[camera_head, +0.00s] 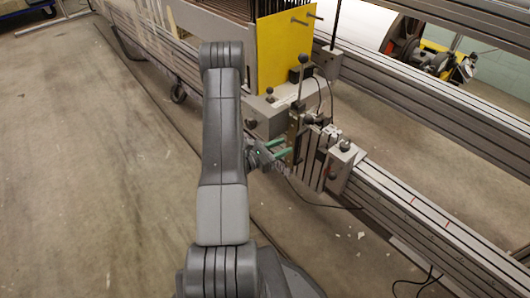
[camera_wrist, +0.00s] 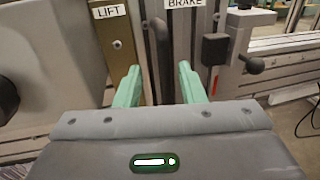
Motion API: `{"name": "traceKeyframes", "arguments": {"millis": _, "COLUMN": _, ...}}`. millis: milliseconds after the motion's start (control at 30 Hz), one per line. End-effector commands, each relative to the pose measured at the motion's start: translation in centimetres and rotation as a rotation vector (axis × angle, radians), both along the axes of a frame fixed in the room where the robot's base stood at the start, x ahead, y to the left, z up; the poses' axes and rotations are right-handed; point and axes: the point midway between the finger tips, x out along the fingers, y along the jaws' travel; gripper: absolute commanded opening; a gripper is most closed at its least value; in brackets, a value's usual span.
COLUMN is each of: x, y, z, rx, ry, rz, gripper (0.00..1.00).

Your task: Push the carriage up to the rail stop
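The carriage (camera_head: 310,160) sits on the grey slotted rail (camera_head: 420,215), with upright plates, levers and black knobs. A grey end block (camera_head: 345,160) with a dark knob is at its right; I cannot tell whether this is the rail stop. My gripper (camera_head: 284,154) is at the carriage's near left side. In the wrist view my gripper (camera_wrist: 160,82) is open, its two green fingers apart. A dark vertical lever (camera_wrist: 159,45) stands between and beyond the fingertips, near the BRAKE label (camera_wrist: 184,3). A brass plate (camera_wrist: 119,42) with a LIFT label is left of it. Contact is unclear.
A yellow panel (camera_head: 284,50) and a grey block (camera_head: 265,115) stand just left of the carriage. A parallel upper rail (camera_head: 400,85) runs behind. A black cable (camera_head: 325,205) hangs below the carriage. The floor (camera_head: 90,190) at left is open.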

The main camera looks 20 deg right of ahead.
Motion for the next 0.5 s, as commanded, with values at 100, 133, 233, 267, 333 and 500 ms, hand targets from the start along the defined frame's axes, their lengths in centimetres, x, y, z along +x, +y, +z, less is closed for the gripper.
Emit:
{"name": "traceKeyframes", "arguments": {"millis": 100, "x": -0.4, "y": 2.2, "z": 0.1, "rx": -0.002, "ry": 0.003, "rz": 0.005, "gripper": 0.36}}
{"name": "traceKeyframes", "arguments": {"millis": 133, "x": -0.5, "y": 2.7, "z": 0.1, "rx": 0.000, "ry": 0.002, "rz": 0.006, "gripper": 0.36}}
{"name": "traceKeyframes", "arguments": {"millis": 233, "x": -0.9, "y": 4.1, "z": 0.1, "rx": -0.001, "ry": 0.002, "rz": 0.005, "gripper": 0.36}}
{"name": "traceKeyframes", "arguments": {"millis": 267, "x": -1.0, "y": 4.5, "z": 0.1, "rx": -0.001, "ry": 0.002, "rz": 0.006, "gripper": 0.36}}
{"name": "traceKeyframes", "arguments": {"millis": 333, "x": -1.1, "y": 5.2, "z": 0.1, "rx": 0.000, "ry": 0.001, "rz": 0.005, "gripper": 0.36}}
{"name": "traceKeyframes", "arguments": {"millis": 500, "x": -1.5, "y": 6.5, "z": 0.0, "rx": -0.001, "ry": 0.001, "rz": 0.003, "gripper": 0.36}}
